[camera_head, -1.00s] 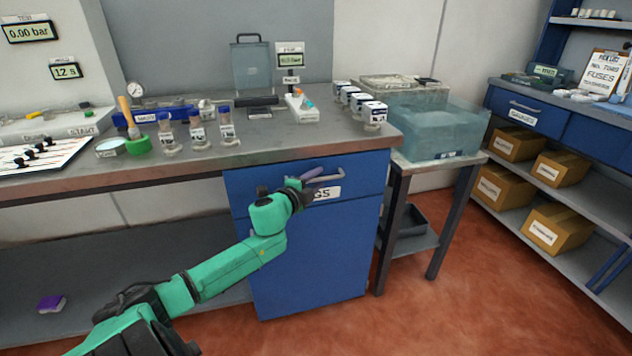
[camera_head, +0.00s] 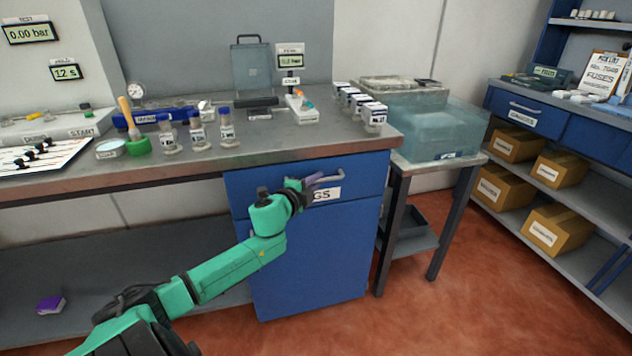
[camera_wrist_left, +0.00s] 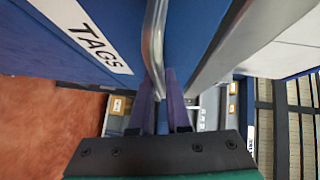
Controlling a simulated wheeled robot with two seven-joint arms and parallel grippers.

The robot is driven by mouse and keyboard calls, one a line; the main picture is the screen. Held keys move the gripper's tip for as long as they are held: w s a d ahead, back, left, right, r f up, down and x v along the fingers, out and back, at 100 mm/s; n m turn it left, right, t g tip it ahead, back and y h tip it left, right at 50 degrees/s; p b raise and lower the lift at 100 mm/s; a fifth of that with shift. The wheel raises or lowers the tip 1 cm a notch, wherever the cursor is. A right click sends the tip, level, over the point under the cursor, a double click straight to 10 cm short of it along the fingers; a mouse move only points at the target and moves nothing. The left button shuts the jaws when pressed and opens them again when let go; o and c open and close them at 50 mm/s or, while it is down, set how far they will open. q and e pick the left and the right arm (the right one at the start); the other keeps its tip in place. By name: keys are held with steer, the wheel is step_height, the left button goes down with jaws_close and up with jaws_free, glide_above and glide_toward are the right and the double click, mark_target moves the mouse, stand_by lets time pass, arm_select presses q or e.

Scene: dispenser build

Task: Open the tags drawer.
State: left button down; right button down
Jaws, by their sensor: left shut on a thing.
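The tags drawer (camera_head: 245,187) is the blue front at the top of the cabinet under the workbench. It looks flush with the cabinet. Its white label (camera_head: 327,194) is partly hidden by my gripper; in the left wrist view the label (camera_wrist_left: 97,40) reads TAGS. The metal bar handle (camera_head: 332,178) sits above the label and also runs down between the fingers in the left wrist view (camera_wrist_left: 153,42). My left gripper (camera_head: 309,184) is shut on the handle, its purple fingers either side of the bar. My right gripper is not in view.
The workbench top (camera_head: 270,145) overhangs the drawer and holds jars, bottles and instruments. A side table (camera_head: 398,172) with a translucent tub (camera_head: 440,135) stands right of the cabinet. The red floor (camera_head: 400,320) in front of the cabinet is clear.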

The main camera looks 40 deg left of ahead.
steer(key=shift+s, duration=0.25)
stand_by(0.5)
arm_select(q)
steer(key=shift+d+f, duration=0.1)
steer(key=shift+d, duration=0.05)
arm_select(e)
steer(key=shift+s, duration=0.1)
